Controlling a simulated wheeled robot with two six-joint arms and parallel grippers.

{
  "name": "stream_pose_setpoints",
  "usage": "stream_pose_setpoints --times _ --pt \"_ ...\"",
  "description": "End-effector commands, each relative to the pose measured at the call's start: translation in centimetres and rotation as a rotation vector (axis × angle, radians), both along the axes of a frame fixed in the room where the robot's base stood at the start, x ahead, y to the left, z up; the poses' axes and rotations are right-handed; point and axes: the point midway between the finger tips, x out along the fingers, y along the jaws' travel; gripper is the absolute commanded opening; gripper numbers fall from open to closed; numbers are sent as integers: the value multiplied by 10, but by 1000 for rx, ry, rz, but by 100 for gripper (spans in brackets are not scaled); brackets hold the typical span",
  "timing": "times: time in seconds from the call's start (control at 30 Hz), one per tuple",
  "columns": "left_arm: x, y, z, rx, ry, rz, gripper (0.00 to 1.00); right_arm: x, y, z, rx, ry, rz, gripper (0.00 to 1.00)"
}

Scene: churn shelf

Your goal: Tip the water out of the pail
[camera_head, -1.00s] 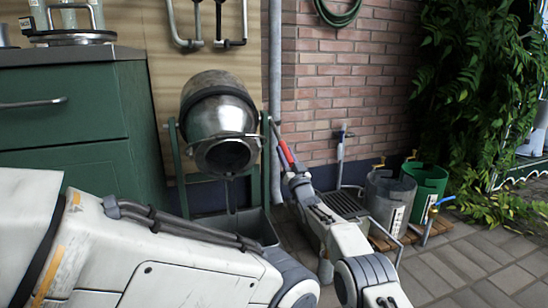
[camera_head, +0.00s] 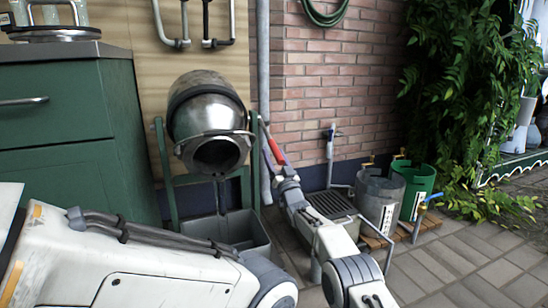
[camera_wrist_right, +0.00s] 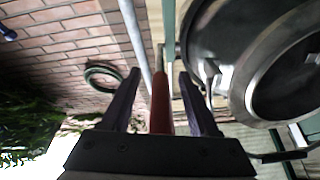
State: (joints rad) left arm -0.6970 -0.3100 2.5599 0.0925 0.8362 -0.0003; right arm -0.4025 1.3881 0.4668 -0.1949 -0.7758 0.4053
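A steel drum-like pail (camera_head: 209,115) hangs in a green frame (camera_head: 167,185), its round dark mouth facing forward and down. It also shows large in the right wrist view (camera_wrist_right: 245,60). A grey open bin (camera_head: 240,232) stands below the mouth. A thin dark vertical line shows between mouth and bin; I cannot tell whether it is water or a rod. A red lever (camera_head: 274,150) sits at the frame's right side. My right gripper (camera_head: 277,168) is at the lever; in the wrist view the red lever (camera_wrist_right: 160,100) lies between its spread fingers, with gaps on both sides. My left gripper is out of view.
A green cabinet (camera_head: 60,130) stands at left. To the right are a drain grate (camera_head: 330,205), a grey metal bucket (camera_head: 378,200) and a green bucket (camera_head: 417,185) on a wooden pallet. A grey pipe (camera_head: 263,90) runs up behind. Paving at lower right is clear.

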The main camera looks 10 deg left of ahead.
Motion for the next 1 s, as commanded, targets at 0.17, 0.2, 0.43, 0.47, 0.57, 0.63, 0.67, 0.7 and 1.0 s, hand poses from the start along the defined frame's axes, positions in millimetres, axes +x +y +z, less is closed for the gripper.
stream_pose_setpoints --times 0.17,0.2,0.43,0.47,0.57,0.63,0.67,0.7,1.0 --pt "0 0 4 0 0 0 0 -1 -1 2 1 -2 0 61" --pt "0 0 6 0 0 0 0 -1 -1 2 1 0 0 61" --pt "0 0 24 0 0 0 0 -11 -7 -2 1 2 1 61" --pt "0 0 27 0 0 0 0 -13 -8 -3 1 2 1 61" --pt "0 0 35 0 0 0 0 -20 -13 -6 1 2 -1 61" --pt "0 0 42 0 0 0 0 -26 -17 -11 0 4 0 61" --pt "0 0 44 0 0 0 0 -29 -18 -13 -1 3 0 61" --pt "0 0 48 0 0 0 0 -33 -21 -15 -1 3 0 61" --pt "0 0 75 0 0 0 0 -65 -41 -36 -1 3 -1 61"
